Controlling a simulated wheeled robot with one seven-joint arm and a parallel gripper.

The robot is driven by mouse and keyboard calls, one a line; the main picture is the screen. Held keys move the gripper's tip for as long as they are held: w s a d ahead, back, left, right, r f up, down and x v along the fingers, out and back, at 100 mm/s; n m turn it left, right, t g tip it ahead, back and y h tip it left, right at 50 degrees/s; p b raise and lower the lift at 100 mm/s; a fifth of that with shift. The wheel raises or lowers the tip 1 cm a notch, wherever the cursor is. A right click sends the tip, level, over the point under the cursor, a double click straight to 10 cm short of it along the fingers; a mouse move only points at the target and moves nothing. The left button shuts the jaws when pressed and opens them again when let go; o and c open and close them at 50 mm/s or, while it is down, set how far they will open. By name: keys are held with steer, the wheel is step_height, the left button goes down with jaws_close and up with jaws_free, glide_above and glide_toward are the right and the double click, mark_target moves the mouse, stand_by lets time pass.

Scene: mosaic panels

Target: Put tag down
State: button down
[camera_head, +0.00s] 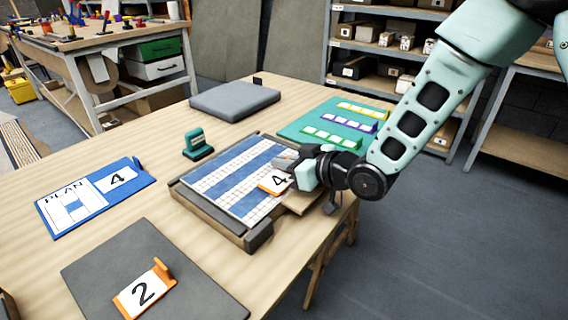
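A white tag with a black 4 and an orange edge (274,182) is at my gripper (290,166), over the right side of the mosaic panel (225,172). My gripper appears shut on this tag; the fingers hide its upper right part, and I cannot tell whether it touches the panel. The panel has blue and white tile bands and sits in a wooden frame with dark blocks. A similar tag with a 2 (141,292) lies on a dark grey mat (190,280) at the front. A blue plan board (95,197) at the left shows a striped drawing and a 4.
A green stamp-like tool (197,144) stands behind the panel. A grey pad (234,100) lies at the back. A green mat (300,124) with yellow, purple and green tile rows lies at the right. Bare wood shows between the plan board and the panel.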

steer(key=shift+f, duration=0.1)
steer(key=shift+f, duration=0.3)
steer(key=c, duration=1.6)
jaws_free()
steer(key=shift+r, duration=0.1)
